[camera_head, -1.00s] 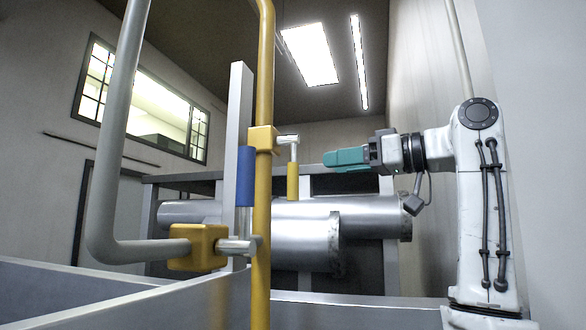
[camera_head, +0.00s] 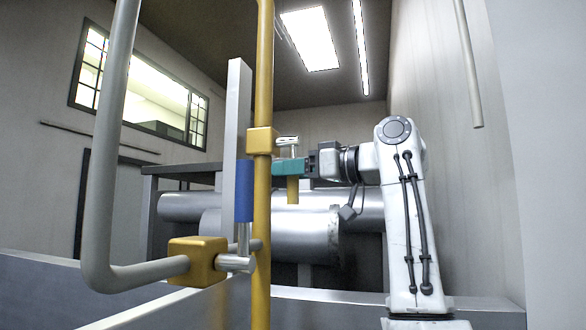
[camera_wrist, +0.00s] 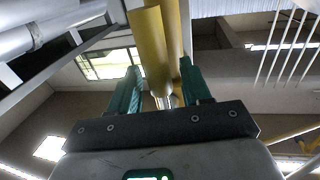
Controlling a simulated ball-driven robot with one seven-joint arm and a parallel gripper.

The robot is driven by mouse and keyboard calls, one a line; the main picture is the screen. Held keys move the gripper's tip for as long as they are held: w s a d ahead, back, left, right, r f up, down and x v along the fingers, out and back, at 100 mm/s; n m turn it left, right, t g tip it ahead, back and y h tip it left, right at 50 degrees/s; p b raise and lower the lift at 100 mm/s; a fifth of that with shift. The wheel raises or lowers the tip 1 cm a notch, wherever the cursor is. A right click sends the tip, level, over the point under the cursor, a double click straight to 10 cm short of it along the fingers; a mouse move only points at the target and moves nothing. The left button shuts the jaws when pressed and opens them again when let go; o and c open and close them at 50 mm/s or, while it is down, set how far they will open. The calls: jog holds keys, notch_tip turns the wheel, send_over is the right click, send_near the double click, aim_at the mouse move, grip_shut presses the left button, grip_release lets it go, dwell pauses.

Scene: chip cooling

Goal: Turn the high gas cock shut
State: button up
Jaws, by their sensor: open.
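The high gas cock (camera_head: 262,141) is a yellow block on the upright yellow pipe (camera_head: 262,215). A metal stem sticks out to its right, and a yellow handle (camera_head: 293,189) hangs straight down from it. My gripper (camera_head: 288,167), with green fingers, reaches in from the right across the upper part of this handle and hides some of it. In the wrist view the open fingers (camera_wrist: 162,85) stand on either side of the yellow handle (camera_wrist: 150,52), with the pipe behind it. I cannot tell whether either finger touches it.
A lower yellow cock (camera_head: 195,260) on a grey pipe (camera_head: 103,200) stands at the left, its blue handle (camera_head: 244,190) pointing up. A grey upright post (camera_head: 234,115) is close to the yellow pipe. Large metal cylinders (camera_head: 300,228) lie behind. A low metal wall (camera_head: 480,305) crosses the front.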

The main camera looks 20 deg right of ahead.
grip_shut()
dwell(0.3)
